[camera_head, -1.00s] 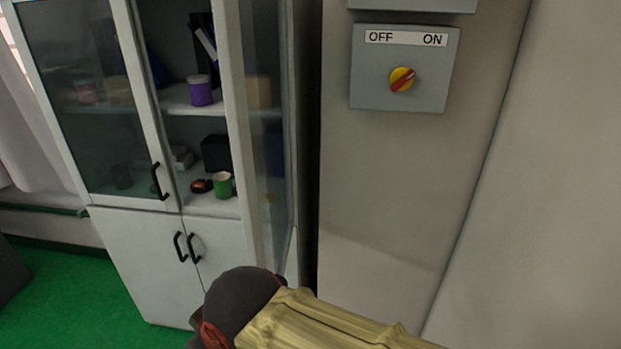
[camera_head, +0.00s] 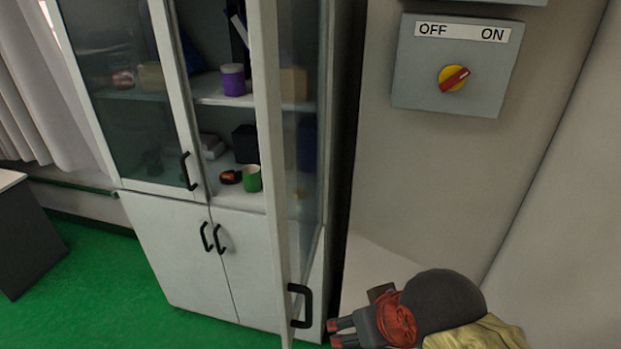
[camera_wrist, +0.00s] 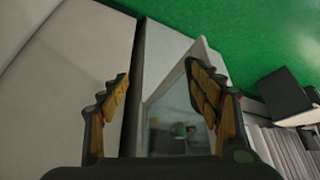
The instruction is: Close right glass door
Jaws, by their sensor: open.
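The right glass door (camera_head: 303,170) of the white cabinet stands swung open towards me, seen nearly edge-on in the head view. Its black handle (camera_head: 300,306) is near its lower end. The left glass door (camera_head: 125,90) is shut. My gripper (camera_head: 338,333) is open and empty at the bottom of the head view, pointing left, just right of the handle; I cannot tell whether it touches the door. In the wrist view my open fingers (camera_wrist: 160,85) frame a glass panel (camera_wrist: 170,115) with a pale frame; the handle is not clear there.
A grey OFF/ON switch box (camera_head: 457,65) hangs on the pale column right of the cabinet, close to the door's side. Cups and boxes stand on the shelves, including a green cup (camera_head: 252,178). Green floor (camera_head: 110,280) is free at left; a dark desk (camera_head: 25,235) stands at far left.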

